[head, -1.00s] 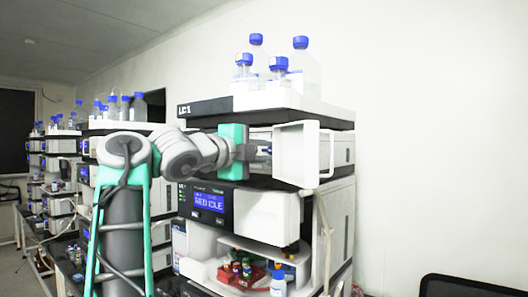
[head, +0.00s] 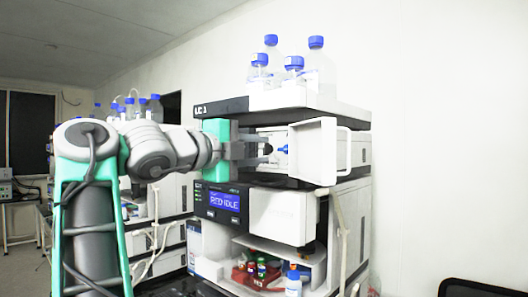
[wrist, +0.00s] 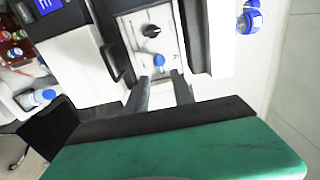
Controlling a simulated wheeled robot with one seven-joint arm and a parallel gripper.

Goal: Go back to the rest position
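My gripper (head: 268,149) is at the left of the open bay in the middle of the LC 1 stack (head: 222,106), pointing right into it. In the wrist view my gripper (wrist: 161,82) has two grey fingers standing apart with nothing held between them. A blue-ended fitting (wrist: 153,60) on the bay's pale panel (wrist: 150,25) lies just beyond the fingertips. The fitting also shows in the head view (head: 283,149), to the right of the fingers.
The bay's white door (head: 313,152) stands open right of my gripper. Blue-capped bottles (head: 294,72) stand on top of the stack. Below are a display module (head: 221,202) and a shelf with a red vial rack (head: 256,274). A dark chair back (head: 480,288) is at lower right.

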